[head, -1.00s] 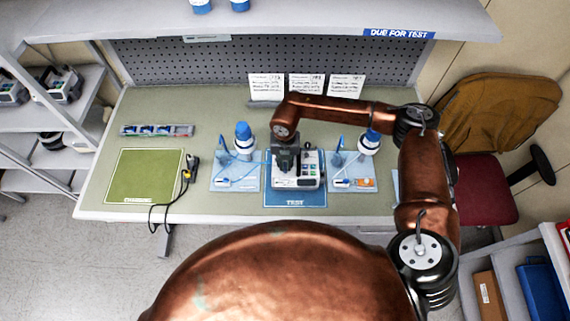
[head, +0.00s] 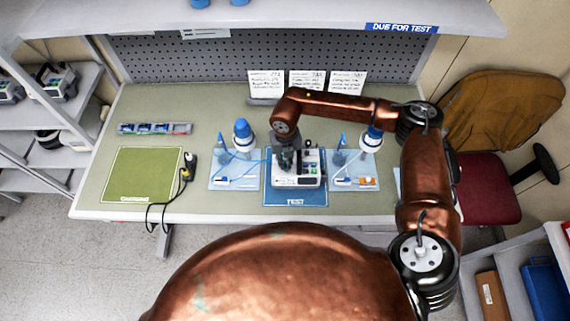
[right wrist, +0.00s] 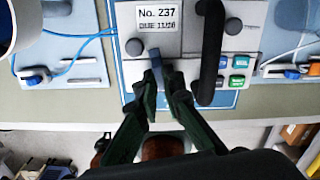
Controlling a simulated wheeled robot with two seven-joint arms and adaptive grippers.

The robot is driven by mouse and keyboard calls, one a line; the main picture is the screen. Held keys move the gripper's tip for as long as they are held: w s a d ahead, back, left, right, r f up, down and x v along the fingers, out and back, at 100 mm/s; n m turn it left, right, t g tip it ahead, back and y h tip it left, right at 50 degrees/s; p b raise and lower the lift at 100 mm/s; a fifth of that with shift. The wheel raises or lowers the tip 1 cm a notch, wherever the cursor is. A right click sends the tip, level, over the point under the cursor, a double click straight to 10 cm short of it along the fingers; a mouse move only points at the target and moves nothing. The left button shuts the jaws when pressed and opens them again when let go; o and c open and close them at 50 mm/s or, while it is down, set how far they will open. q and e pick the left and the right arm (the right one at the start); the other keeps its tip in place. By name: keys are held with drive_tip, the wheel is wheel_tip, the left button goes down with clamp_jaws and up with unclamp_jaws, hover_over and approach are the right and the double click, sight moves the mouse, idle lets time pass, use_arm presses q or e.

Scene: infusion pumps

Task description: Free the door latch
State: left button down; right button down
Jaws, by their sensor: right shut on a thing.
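The infusion pump (head: 309,180) stands on the blue TEST mat (head: 296,200) at the middle of the bench. In the right wrist view its face shows a label, "No. 237" (right wrist: 157,17), round grey knobs, coloured buttons and a black bar handle (right wrist: 211,50). My right gripper (head: 287,158) is over the left part of the pump. In the right wrist view, my right gripper (right wrist: 161,76) is shut on a small blue-grey lever, apparently the door latch (right wrist: 154,60), just below the label. The fingers partly hide it. My left gripper is not in view.
Blue trays with tubing and blue-capped bottles flank the pump, one left (head: 222,184) and one right (head: 366,182). A green charging mat (head: 145,175) and a plug with black cord (head: 188,166) lie further left. Cards (head: 306,82) stand behind the pump.

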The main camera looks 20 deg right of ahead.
drive_tip(key=n+b, duration=0.3)
drive_tip(key=n, duration=0.1)
drive_tip(key=shift+w+f+n+b, duration=0.1)
drive_tip(key=shift+f+n+b, duration=0.1)
drive_tip(key=shift+n+b, duration=0.15)
drive_tip(key=n+b, duration=0.4)
drive_tip(key=n, duration=0.1)
drive_tip(key=shift+a, duration=0.1)
drive_tip(key=n+b, duration=0.2)
drive_tip(key=n, duration=0.1)
drive_tip(key=shift+r+n, duration=0.1)
drive_tip(key=shift+n, duration=0.15)
drive_tip(key=shift+r+n+b, duration=0.1)
drive_tip(key=shift+n+b, duration=0.65)
drive_tip(key=shift+n, duration=0.25)
drive_tip(key=c, duration=2.1)
unclamp_jaws()
